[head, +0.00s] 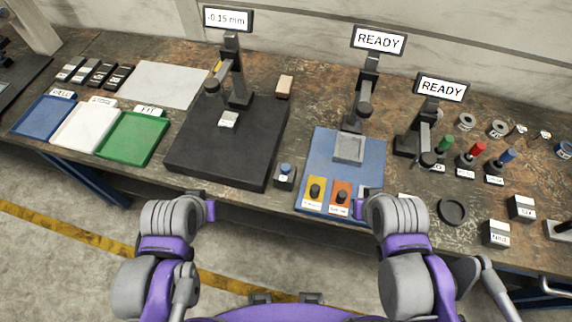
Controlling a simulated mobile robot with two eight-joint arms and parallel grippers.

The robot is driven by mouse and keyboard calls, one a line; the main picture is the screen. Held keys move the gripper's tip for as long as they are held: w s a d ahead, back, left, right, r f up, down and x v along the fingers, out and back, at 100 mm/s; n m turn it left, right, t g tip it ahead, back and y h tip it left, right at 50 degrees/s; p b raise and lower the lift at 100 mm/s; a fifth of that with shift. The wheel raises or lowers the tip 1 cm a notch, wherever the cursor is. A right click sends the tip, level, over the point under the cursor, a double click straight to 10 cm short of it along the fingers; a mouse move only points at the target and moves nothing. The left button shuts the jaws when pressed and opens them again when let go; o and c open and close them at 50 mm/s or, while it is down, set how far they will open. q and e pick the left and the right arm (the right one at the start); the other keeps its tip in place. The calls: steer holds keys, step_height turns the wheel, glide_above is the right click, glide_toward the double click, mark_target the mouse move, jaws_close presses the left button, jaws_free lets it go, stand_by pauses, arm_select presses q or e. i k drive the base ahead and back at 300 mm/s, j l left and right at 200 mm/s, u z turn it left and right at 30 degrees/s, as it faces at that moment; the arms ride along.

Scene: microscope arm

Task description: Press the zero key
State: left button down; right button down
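A small dark box with a round blue button (286,169) sits near the table's front edge, just right of the black measuring stand's base (185,150). Its label is too small to read. The stand's display (228,19) reads -0.15 mm. A small light block (228,119) lies on the base under the stand's probe head. My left gripper (211,210) is in front of the table edge, left of and nearer than the blue button, apart from it. My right gripper (358,211) is at the front edge by the blue plate. I cannot make out either gripper's finger opening.
A blue plate (370,180) with yellow and orange switches stands right of the button, under a READY display (379,40). A second READY display (441,88) is further right. Blue (45,116), white and green (132,138) trays lie left. The front strip beside the button is clear.

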mark_target(285, 168)
steer(key=j+z, duration=0.2)
steer(key=j, duration=0.25)
steer(key=k+j+z, duration=0.2)
steer(key=j, duration=0.25)
steer(key=k+j+z, duration=0.15)
steer(key=j, duration=0.35)
